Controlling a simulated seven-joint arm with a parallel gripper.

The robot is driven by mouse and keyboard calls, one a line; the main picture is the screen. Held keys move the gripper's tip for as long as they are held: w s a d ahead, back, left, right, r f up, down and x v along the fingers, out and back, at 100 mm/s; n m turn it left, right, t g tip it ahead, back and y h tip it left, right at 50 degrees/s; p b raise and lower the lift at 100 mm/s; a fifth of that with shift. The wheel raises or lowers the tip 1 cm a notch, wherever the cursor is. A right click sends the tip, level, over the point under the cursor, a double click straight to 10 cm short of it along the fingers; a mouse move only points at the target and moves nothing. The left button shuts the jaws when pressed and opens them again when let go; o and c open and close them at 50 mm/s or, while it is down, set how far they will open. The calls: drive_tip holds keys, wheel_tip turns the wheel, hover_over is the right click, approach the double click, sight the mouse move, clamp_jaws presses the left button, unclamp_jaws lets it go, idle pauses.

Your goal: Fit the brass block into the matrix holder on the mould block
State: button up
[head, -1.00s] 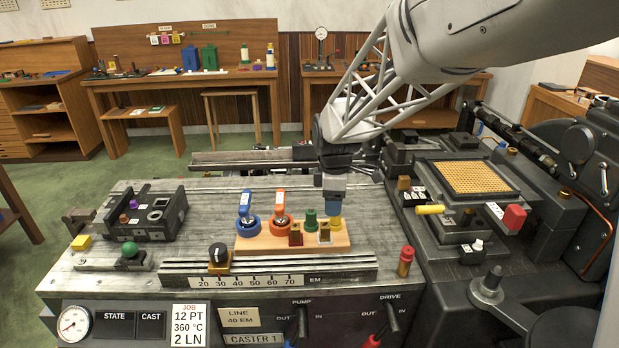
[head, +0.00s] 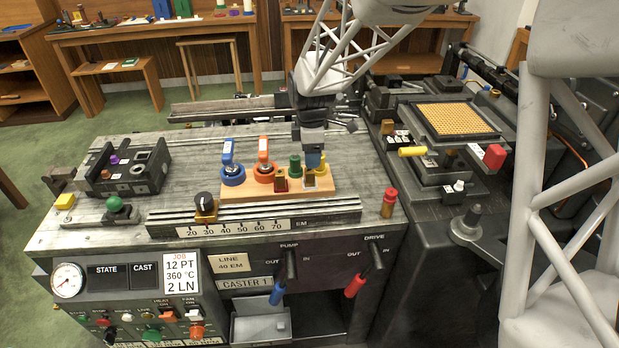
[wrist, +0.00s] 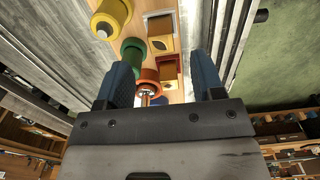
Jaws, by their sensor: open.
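Two small brass-coloured blocks stand on the front right of the wooden board: one with a red rim (head: 281,181) and one with a pale rim (head: 310,181). I cannot tell which is the task's. In the wrist view, the red-rimmed block (wrist: 169,68) is nearly between my fingers and the pale-rimmed block (wrist: 160,36) is beyond it. My gripper (head: 314,163) is open and empty, with blue fingers over the board's right end. Its fingers also show in the wrist view (wrist: 161,66). The dark block at left (head: 128,183), with square openings, looks like the mould block; its matrix holder is not clear.
The wooden board (head: 240,192) also carries blue (head: 232,175), orange (head: 264,172), green (head: 295,166) and yellow (head: 323,166) pieces close by. A scale rail (head: 250,215) runs in front. A red cylinder (head: 389,203) stands to the right. The bench between board and dark block is clear.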

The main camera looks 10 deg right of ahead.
sight(310, 178)
drive_tip(key=shift+f, duration=0.2)
drive_tip(key=shift+a+f, duration=0.2)
drive_tip(key=shift+f, duration=2.3)
drive_tip(key=c, duration=1.1)
